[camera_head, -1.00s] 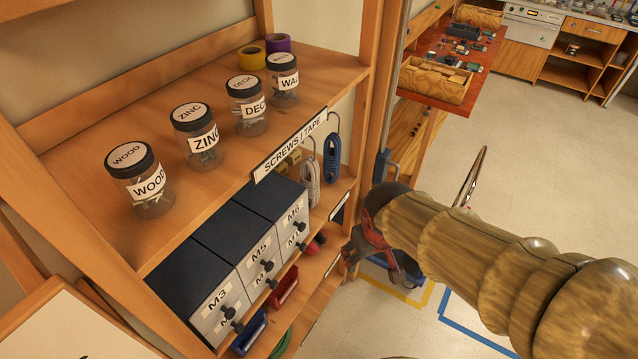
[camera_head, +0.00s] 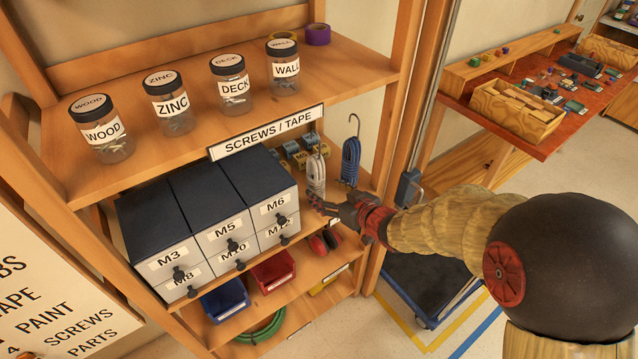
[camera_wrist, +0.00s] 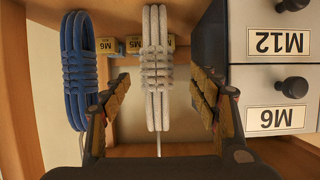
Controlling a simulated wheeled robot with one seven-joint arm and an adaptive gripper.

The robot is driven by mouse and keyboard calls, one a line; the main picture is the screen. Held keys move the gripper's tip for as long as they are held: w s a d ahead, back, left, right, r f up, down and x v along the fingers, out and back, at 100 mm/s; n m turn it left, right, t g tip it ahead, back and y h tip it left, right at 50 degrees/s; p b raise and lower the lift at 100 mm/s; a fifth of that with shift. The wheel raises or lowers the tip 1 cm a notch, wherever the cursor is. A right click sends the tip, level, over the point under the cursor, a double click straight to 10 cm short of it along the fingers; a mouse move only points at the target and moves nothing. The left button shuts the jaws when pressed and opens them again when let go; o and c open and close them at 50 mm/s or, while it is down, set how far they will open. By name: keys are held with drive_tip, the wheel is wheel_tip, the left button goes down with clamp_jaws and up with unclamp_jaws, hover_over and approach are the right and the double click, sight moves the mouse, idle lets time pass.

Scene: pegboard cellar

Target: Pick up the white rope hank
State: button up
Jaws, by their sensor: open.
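The white rope hank (camera_head: 316,173) hangs in the shelf bay under the SCREWS / TAPE label, right of the drawer boxes. In the wrist view the white hank (camera_wrist: 155,70) hangs upright between my open fingers, with a visible gap on each side. My gripper (camera_head: 335,207) is in front of the bay, at the height of the hank's lower part; it also shows in the wrist view (camera_wrist: 160,100). The gripper is open and holds nothing.
A blue rope hank (camera_head: 350,162) hangs close to the right of the white one, and left in the wrist view (camera_wrist: 78,70). Drawer boxes (camera_head: 222,232) stand close on the other side. Small yellow-labelled boxes (camera_head: 292,152) sit behind. A shelf post (camera_head: 395,120) rises at the right.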

sight(315, 182)
drive_tip(key=b+x, duration=0.1)
drive_tip(key=x, duration=0.1)
drive_tip(key=shift+w+f, duration=0.2)
drive_tip(key=shift+w, duration=0.1)
drive_tip(key=b+x, duration=0.2)
drive_tip(key=x, duration=0.3)
drive_tip(key=shift+w+d+r, duration=0.1)
drive_tip(key=shift+w+r, duration=0.05)
drive_tip(key=shift+r, duration=0.05)
drive_tip(key=c, duration=0.4)
drive_tip(key=c, duration=1.1)
drive_tip(key=shift+r, duration=0.1)
